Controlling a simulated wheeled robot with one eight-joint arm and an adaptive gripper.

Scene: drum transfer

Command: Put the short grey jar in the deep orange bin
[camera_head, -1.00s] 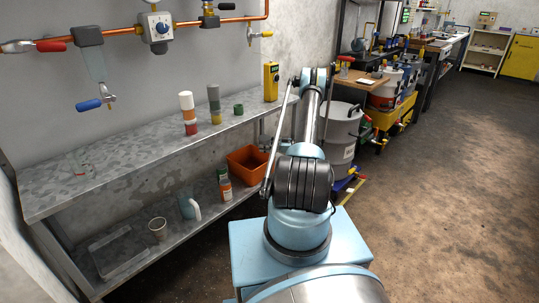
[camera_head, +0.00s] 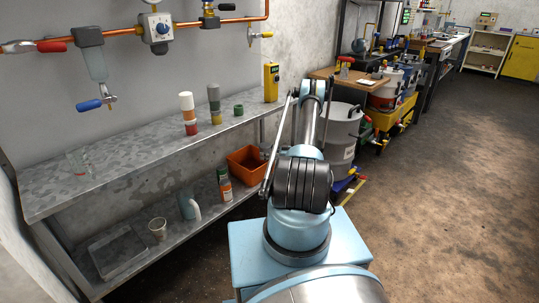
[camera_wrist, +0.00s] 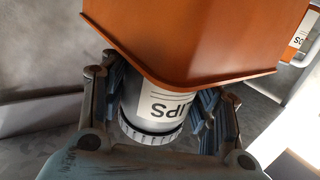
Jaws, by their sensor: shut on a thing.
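The short grey jar (camera_wrist: 150,112) shows in the wrist view, with a white label and a ribbed grey lid at its lower end in the picture. My gripper (camera_wrist: 165,98) is shut on it, one finger on each side. The deep orange bin (camera_wrist: 200,40) fills the top of that view, its rim edge crossing in front of part of the jar. I cannot tell whether they touch. In the head view the bin (camera_head: 243,166) stands on the lower shelf, at its right end. My arm hides most of the gripper there, and the jar is not clear.
A green-capped bottle (camera_head: 225,185), a blue-grey jug (camera_head: 188,205), a cup (camera_head: 157,228) and a clear tray (camera_head: 118,252) stand on the lower shelf. Containers and a yellow device (camera_head: 271,82) stand on the upper shelf (camera_head: 130,152) above. A large drum (camera_head: 340,135) stands right of my arm.

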